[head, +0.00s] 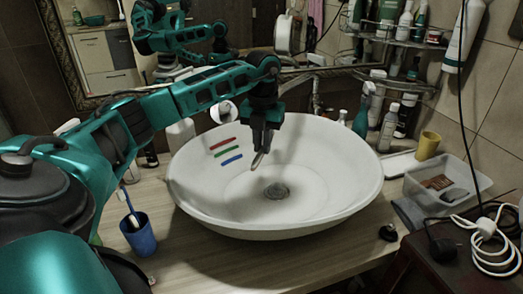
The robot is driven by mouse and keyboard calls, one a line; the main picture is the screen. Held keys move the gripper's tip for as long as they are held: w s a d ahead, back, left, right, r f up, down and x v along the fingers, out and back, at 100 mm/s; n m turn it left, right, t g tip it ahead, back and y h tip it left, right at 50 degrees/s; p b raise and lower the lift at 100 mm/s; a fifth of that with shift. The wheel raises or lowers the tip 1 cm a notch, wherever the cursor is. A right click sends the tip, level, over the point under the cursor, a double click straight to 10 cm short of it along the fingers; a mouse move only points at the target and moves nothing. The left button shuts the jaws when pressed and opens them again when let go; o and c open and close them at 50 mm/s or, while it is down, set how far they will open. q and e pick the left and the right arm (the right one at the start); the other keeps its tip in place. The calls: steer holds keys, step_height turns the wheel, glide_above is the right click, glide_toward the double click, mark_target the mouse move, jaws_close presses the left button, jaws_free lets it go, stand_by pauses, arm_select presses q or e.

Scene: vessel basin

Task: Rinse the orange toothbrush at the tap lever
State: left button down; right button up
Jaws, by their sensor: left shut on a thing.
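My left gripper (263,148) is over the white basin (345,190), pointing down, above its back left part. It is shut on a small, thin, pale piece (258,160) that sticks out below the fingertips. Most of that piece is hidden by the fingers, and I see no orange on it, so I cannot tell if it is the orange toothbrush. A metal tap (316,100) stands behind the basin, to the right of the gripper; its lever is too small to make out. My right gripper is not in view.
Red, green and blue strips (228,152) lie on the basin's left inner wall. A blue cup (138,238) with a brush in it stands at front left. A yellow cup (428,145), a clear tray (470,178) and several bottles stand at right.

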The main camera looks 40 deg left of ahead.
arm_select(q)
steer(key=shift+w+d, duration=0.3)
steer(key=shift+d, duration=0.05)
steer(key=shift+s+a, duration=0.15)
steer(key=shift+s+a, duration=0.25)
steer(key=shift+a, duration=0.05)
steer(key=s+d, duration=0.5)
steer(key=s, duration=0.1)
steer(key=shift+d, duration=0.15)
stand_by(0.8)
steer(key=shift+r, duration=0.1)
stand_by(1.0)
steer(key=s+d+r, duration=0.3)
steer(key=r, duration=0.1)
steer(key=shift+s, duration=0.4)
